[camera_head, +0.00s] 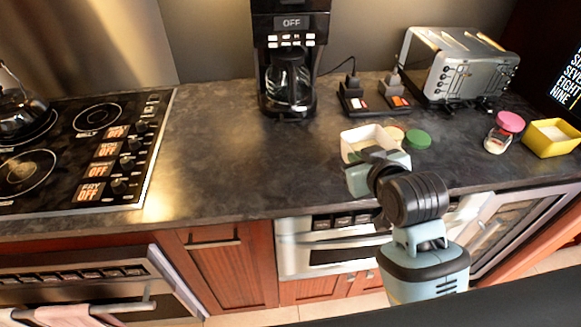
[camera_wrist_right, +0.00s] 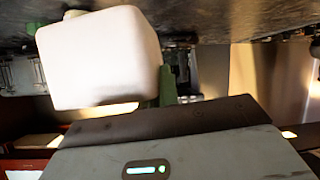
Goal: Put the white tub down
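The white tub (camera_head: 350,146) is at the front part of the dark counter, right of the middle in the head view. My right gripper (camera_head: 382,158) reaches it from the front and partly hides it. In the right wrist view the white tub (camera_wrist_right: 100,58) fills the upper left, with a green finger on either side of it; my right gripper (camera_wrist_right: 105,80) is shut on it. I cannot tell whether the tub's base touches the counter. My left gripper is not in view.
A green lid (camera_head: 417,139) lies right of the tub. A pink-lidded jar (camera_head: 503,132) and yellow container (camera_head: 551,138) stand farther right. A coffee maker (camera_head: 289,60), toaster (camera_head: 458,65) and stove (camera_head: 75,150) flank the counter (camera_head: 235,150), whose left-middle stretch is clear.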

